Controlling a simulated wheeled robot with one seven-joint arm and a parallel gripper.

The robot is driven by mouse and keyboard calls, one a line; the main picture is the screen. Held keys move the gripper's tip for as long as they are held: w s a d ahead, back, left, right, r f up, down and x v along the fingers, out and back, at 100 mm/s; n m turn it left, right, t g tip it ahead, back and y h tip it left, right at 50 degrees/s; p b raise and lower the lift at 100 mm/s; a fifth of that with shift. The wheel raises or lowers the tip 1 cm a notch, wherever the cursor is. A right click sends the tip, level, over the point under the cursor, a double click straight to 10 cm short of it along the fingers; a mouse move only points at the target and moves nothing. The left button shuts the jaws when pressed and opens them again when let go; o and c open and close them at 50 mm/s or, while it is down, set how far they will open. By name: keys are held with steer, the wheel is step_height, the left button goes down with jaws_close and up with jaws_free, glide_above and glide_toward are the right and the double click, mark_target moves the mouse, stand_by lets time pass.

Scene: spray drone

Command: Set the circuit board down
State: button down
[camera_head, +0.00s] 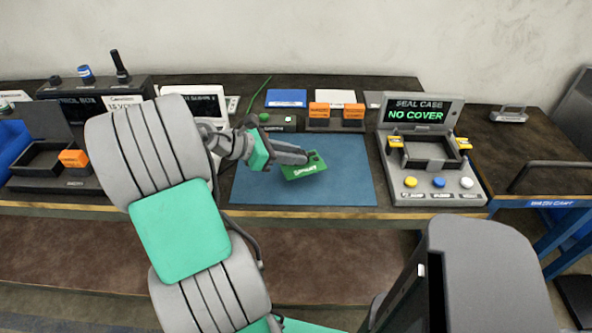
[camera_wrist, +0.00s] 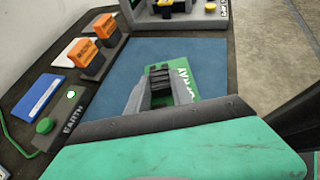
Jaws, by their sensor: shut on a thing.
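The circuit board (camera_head: 303,171) is a small green board with white lettering and a dark part on its top. It is over the blue mat (camera_head: 345,190) near the mat's middle. My gripper (camera_head: 303,158) is shut on it from the left. In the wrist view the board (camera_wrist: 181,84) shows between and beyond the fingers of my gripper (camera_wrist: 166,88), with the blue mat (camera_wrist: 215,58) around it. I cannot tell whether the board touches the mat or hangs just above it.
Right of the mat stands a seal case station (camera_head: 425,150) reading "NO COVER", with yellow clamps and several buttons. Behind the mat are a holder with orange blocks (camera_head: 336,113), a box with a green button (camera_head: 270,122) and a blue card (camera_head: 286,98). The mat around the board is clear.

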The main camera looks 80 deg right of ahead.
steer(key=f, duration=0.2)
steer(key=f+b, duration=0.1)
steer(key=f, duration=0.1)
steer(key=shift+s+d, duration=0.25)
steer(key=shift+s, duration=0.05)
steer(key=c, duration=1.1)
jaws_free()
steer(key=shift+f, duration=0.1)
steer(key=shift+c, duration=0.2)
steer(key=shift+w+r, duration=0.15)
steer(key=shift+r, duration=0.05)
steer(key=p+v, duration=0.3)
steer(key=v, duration=0.8)
steer(key=shift+r, duration=0.15)
steer(key=shift+w+a, duration=0.25)
steer(key=shift+a, duration=0.05)
